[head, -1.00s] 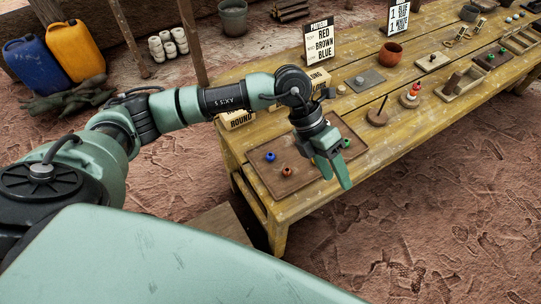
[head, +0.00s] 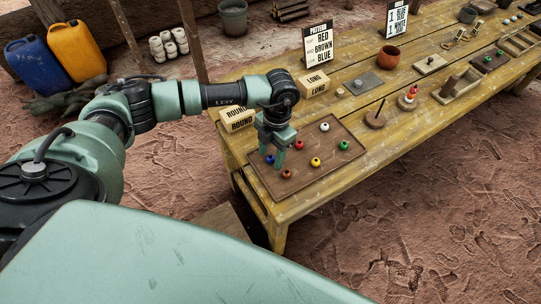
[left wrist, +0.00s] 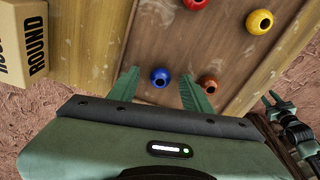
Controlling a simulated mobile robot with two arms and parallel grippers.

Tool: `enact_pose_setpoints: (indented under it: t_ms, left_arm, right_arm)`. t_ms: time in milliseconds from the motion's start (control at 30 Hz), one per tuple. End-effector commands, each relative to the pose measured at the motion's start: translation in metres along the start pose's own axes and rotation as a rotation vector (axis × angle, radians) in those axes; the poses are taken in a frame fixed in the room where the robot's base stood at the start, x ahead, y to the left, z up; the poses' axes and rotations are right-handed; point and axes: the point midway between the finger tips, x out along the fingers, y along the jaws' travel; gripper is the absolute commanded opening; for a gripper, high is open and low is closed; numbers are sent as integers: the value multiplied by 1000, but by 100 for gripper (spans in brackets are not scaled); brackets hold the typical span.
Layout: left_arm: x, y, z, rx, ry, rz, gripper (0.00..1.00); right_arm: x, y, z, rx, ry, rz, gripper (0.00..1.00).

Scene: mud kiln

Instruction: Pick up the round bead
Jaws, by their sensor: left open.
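Several round beads lie on a brown tray (head: 333,165): blue (head: 270,159), brown (head: 286,174), red (head: 299,144), yellow (head: 315,162), green (head: 343,145) and white (head: 324,127). My left gripper (head: 274,161) is open and empty above the tray's left end. In the left wrist view the blue bead (left wrist: 161,77) shows between the fingertips. The brown bead (left wrist: 208,82) is close beside the right finger. The red (left wrist: 195,4) and yellow (left wrist: 260,21) beads are farther off. Small green fingers at the right edge look like my right gripper (left wrist: 272,100).
Boxes marked ROUND (head: 238,120) and LONG (head: 315,83) stand behind the tray on the yellow table. A sign (head: 318,43) reads red, brown, blue.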

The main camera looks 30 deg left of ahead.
Motion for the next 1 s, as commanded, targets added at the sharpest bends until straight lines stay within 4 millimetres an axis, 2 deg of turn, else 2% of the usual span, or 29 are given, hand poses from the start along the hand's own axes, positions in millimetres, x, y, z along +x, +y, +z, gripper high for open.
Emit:
enact_pose_setpoints:
  t_ms: [233,267,433,767,1000]
  left_arm:
    - [4,0,0,1,0,0,49]
    - [4,0,0,1,0,0,46]
    - [3,0,0,1,-1,0,0]
    - [2,0,0,1,-1,0,0]
    - [-15,0,-1,2,-4,0,0]
  right_arm:
    - [0,-2,0,0,0,-2,36]
    - [0,-2,0,0,0,-2,36]
    - [0,-3,-1,0,1,-4,36]
    - [0,-4,-1,0,1,-4,36]
    - [4,-4,-1,0,1,-4,36]
